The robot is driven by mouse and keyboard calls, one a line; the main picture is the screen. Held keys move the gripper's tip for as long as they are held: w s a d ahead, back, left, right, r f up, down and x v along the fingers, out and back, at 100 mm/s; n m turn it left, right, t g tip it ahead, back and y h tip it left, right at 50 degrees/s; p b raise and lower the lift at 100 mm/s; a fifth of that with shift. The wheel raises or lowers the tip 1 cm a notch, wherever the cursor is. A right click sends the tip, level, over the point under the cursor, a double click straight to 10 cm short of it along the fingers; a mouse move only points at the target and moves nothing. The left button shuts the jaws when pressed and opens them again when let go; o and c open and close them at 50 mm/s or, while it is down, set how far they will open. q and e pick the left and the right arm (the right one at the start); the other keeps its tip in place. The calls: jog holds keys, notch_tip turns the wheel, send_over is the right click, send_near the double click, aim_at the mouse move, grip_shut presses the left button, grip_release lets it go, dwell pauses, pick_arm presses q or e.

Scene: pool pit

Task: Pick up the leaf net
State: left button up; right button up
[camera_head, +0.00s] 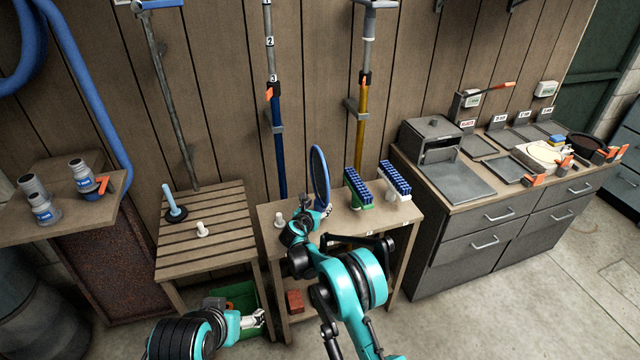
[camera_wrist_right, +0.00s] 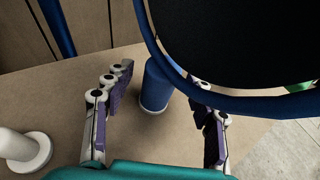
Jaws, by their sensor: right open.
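The leaf net (camera_head: 320,178), a blue-rimmed oval with dark mesh, stands upright on the small wooden table in the head view. In the right wrist view its dark mesh and blue rim (camera_wrist_right: 180,75) fill the upper right, and its short blue socket (camera_wrist_right: 155,84) points down to the tabletop. My right gripper (camera_head: 303,214) is at the net's lower end. In the wrist view its fingers (camera_wrist_right: 160,88) are open on both sides of the socket, with gaps visible. My left gripper (camera_head: 258,319) is low at the front, away from the net; its jaw state is unclear.
Two blue-bristled brushes (camera_head: 358,188) (camera_head: 396,181) stand right of the net on the table (camera_head: 270,241). A white peg (camera_head: 280,221) stands to its left, also in the wrist view (camera_wrist_right: 22,150). A slatted table (camera_head: 215,212) adjoins left. Poles (camera_head: 276,125) hang behind.

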aim_at(319, 195)
jog(key=shift+r, duration=0.1)
grip_shut()
notch_tip(319, 195, up, 4)
jog(key=shift+r+p, duration=0.25)
jog(key=shift+p, duration=0.85)
jog(key=s+d+r+p, duration=0.3)
jog(key=d+r, duration=0.3)
jog(key=d, duration=0.5)
jog(key=shift+s+r, duration=0.2)
jog(key=shift+s, duration=0.1)
jog(key=shift+d, duration=0.1)
